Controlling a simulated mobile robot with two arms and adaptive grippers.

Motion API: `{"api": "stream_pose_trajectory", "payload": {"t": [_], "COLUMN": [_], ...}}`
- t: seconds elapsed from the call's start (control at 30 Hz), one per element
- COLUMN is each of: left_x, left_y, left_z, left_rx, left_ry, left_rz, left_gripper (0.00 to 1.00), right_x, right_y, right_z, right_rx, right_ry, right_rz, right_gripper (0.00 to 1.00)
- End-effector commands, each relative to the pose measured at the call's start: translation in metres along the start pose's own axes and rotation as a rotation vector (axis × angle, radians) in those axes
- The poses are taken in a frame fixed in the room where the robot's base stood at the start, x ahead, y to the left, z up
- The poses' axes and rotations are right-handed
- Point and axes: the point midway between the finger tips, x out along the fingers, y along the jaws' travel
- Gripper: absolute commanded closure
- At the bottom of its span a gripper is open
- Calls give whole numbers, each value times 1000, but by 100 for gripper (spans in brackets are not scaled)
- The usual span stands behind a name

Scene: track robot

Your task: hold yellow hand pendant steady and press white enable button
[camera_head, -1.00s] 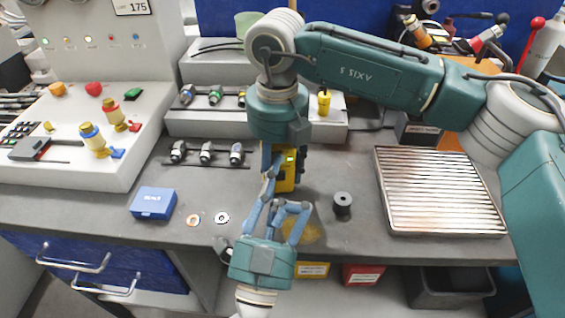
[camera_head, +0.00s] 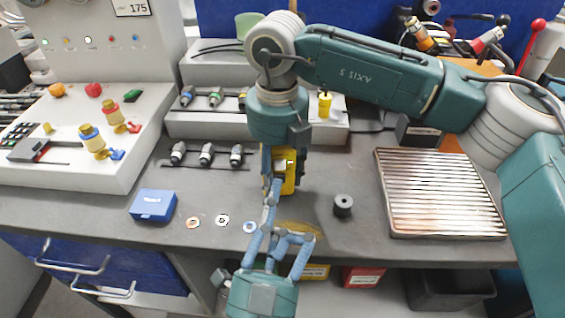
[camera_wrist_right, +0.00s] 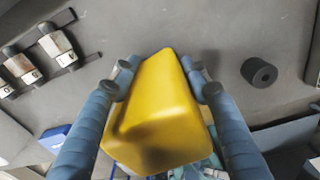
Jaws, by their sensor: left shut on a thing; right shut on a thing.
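The yellow hand pendant (camera_head: 289,181) is held above the bench in the head view. It also shows in the right wrist view (camera_wrist_right: 160,115), with one finger on each side. My right gripper (camera_head: 279,172) is shut on it from above. My left gripper (camera_head: 273,222) is below the pendant in the picture, at the front of the bench. Its fingers are bent inward; what lies between them cannot be made out. Whether it touches the pendant cannot be told. The white enable button is not visible in either view.
A black ring-shaped part (camera_head: 343,205) stands to the right. A ribbed metal tray (camera_head: 438,236) is farther right. A blue box (camera_head: 153,205) and several small rings (camera_head: 222,220) lie to the left. A yellow patch (camera_head: 303,229) marks the bench under my left gripper.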

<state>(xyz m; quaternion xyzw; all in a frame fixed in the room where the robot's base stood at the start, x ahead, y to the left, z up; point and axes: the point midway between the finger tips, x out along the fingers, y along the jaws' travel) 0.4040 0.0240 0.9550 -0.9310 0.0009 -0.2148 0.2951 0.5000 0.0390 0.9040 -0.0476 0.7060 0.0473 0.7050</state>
Motion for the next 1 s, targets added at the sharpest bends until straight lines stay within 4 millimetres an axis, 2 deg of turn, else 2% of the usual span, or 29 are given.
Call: {"api": "stream_pose_trajectory", "payload": {"t": [0.07,0.1,0.17,0.43,0.57,0.67,1.0], "left_x": [0,0,0,0,0,0,0], "left_y": [0,0,0,0,0,0,0], "left_z": [0,0,0,-1,-1,-1,0], "left_rx": [0,0,0,0,0,0,0], "left_ry": [1,1,1,1,1,1,1], "left_rz": [0,0,0,0,0,0,0], "left_gripper": [100,100,100,100,100,100,100], "right_x": [-1,-1,-1,0,-7,-20,-91], "right_y": [0,0,0,0,0,0,0], "right_z": [0,0,0,0,1,2,1], "right_rx": [1,1,1,1,1,2,2], "right_ry": [-1,-1,-1,-1,-3,-5,-4], "right_rz": [1,1,1,1,1,1,1], "right_gripper": [96,46,34,32,32,32,32]}}
